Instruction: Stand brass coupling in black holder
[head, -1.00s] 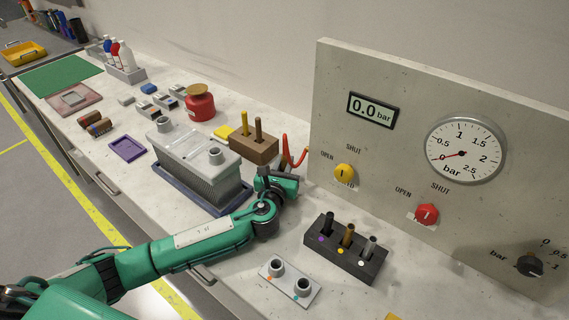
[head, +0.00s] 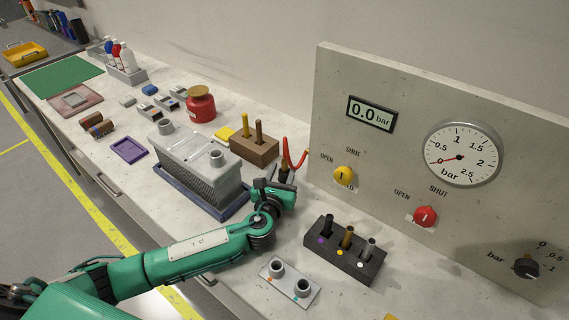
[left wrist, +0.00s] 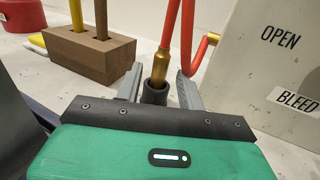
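The brass coupling (left wrist: 160,65) stands about upright in the black holder (left wrist: 154,93) in the left wrist view, with the red hose (left wrist: 170,30) rising from its top. Its lower end is hidden inside the holder. In the head view the holder (head: 286,174) shows just behind my left gripper (head: 278,188), below the red hose (head: 298,164). My left gripper's fingers also show in the left wrist view (left wrist: 159,88), spread apart on either side of the holder, with a gap to the right finger. My right gripper is in neither view.
The concrete panel (head: 400,120) with gauge and knobs rises behind. A brown block (head: 254,150) with two pegs and a grey ribbed box (head: 196,172) stand to the left. A dark block (head: 345,262) with several pegs and a grey two-socket plate (head: 289,284) lie to the right.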

